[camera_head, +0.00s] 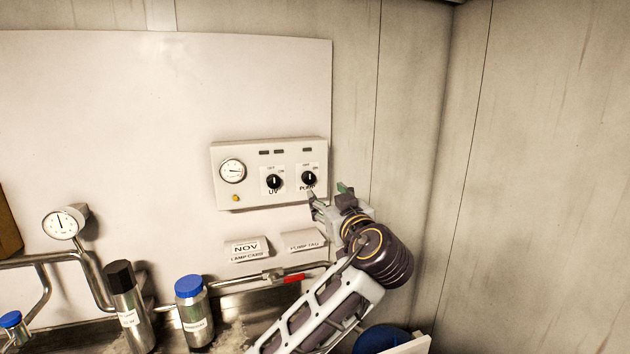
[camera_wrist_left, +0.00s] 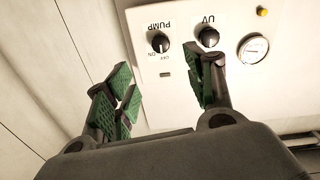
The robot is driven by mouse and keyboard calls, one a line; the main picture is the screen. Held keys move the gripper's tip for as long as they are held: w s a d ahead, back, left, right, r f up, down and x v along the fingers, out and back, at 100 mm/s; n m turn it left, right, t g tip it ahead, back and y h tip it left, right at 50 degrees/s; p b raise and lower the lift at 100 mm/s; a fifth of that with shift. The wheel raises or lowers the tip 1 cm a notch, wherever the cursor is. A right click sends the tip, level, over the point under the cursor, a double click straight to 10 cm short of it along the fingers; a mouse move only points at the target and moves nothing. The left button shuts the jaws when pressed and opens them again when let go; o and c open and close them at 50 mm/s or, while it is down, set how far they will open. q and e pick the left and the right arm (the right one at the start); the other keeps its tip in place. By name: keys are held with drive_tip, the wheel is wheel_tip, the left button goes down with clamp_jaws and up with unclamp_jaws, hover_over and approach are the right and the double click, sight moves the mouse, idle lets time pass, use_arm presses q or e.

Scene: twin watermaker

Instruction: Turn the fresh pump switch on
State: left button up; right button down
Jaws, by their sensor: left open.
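The control panel (camera_head: 270,202) is a white box on the wall board. The black pump switch (camera_head: 309,178) is its right-hand knob, above the label PUMP. The black UV knob (camera_head: 273,182) is to its left. My left gripper (camera_head: 328,194) is open and empty, just below and right of the pump knob. In the left wrist view the panel appears upside down. There the pump switch (camera_wrist_left: 161,45) lies beyond the gap between the open green-padded fingers (camera_wrist_left: 160,90), apart from them. My right gripper is in neither view.
A round gauge (camera_head: 232,172) and yellow button (camera_head: 236,198) are on the panel's left. Card holders (camera_head: 247,249) and a red-handled valve (camera_head: 290,279) are below. Bottles with black (camera_head: 119,275) and blue caps (camera_head: 189,287) stand lower left. The wall to the right is bare.

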use_arm(q)
drive_tip(key=p, duration=0.4)
approach(310, 179)
drive_tip(key=x, duration=0.6)
drive_tip(key=shift+w, duration=0.1)
drive_tip(key=shift+x, duration=0.85)
drive_tip(key=shift+w+a, duration=0.1)
drive_tip(key=shift+w, duration=0.05)
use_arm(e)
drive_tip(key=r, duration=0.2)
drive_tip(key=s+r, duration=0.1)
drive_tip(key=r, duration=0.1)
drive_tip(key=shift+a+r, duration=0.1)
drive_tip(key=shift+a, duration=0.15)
use_arm(q)
drive_tip(key=shift+c, duration=0.2)
drive_tip(key=c, duration=1)
